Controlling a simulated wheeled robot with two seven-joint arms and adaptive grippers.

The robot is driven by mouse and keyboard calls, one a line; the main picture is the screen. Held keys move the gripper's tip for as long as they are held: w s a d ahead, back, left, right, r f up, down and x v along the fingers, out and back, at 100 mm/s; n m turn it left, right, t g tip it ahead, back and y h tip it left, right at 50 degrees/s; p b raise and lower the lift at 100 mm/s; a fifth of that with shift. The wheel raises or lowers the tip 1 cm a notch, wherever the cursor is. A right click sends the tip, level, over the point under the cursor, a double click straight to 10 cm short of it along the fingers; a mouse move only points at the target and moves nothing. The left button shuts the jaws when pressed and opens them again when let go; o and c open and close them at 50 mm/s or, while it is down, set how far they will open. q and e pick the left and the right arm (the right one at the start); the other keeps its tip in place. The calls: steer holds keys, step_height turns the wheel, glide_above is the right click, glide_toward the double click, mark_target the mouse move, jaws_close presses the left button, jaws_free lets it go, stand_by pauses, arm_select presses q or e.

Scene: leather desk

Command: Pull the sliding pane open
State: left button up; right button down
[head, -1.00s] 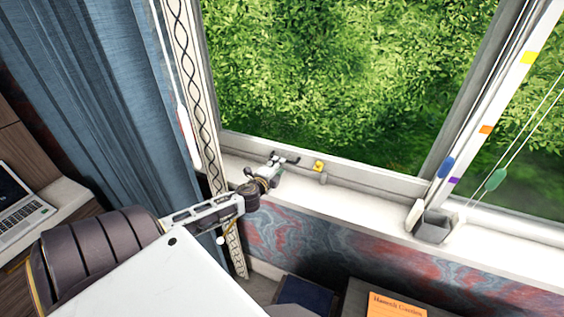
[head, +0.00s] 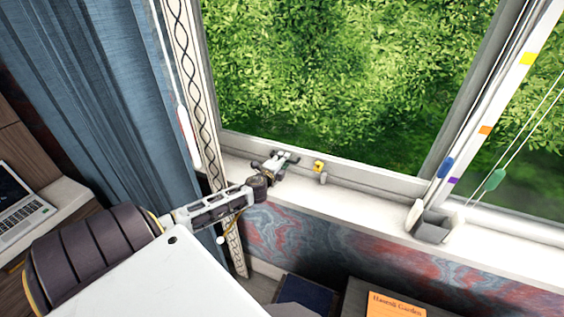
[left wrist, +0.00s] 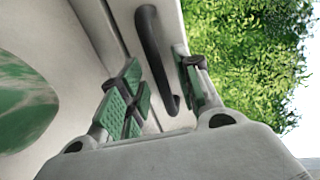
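The sliding pane (head: 330,85) is a large glass pane in a pale frame, with green foliage behind it. My left gripper (head: 288,158) is at the pane's lower left, close to the bottom frame above the sill. In the left wrist view, a dark curved bar handle (left wrist: 155,55) is fixed to the pale frame. My left gripper (left wrist: 160,92) is open there, with one green pad on each side of the handle's lower part. Gaps show between handle and pads. In the head view the gripper largely hides the handle. My right gripper is not in view.
A small yellow item (head: 319,166) stands on the sill right of the gripper. A grey holder (head: 434,224) sits farther right. A blue curtain (head: 105,90) hangs at left, by a laptop (head: 20,212). An orange book (head: 396,305) lies below the sill.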

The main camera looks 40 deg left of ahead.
arm_select(q)
jaws_close()
steer(key=shift+d, duration=0.1)
stand_by(0.6)
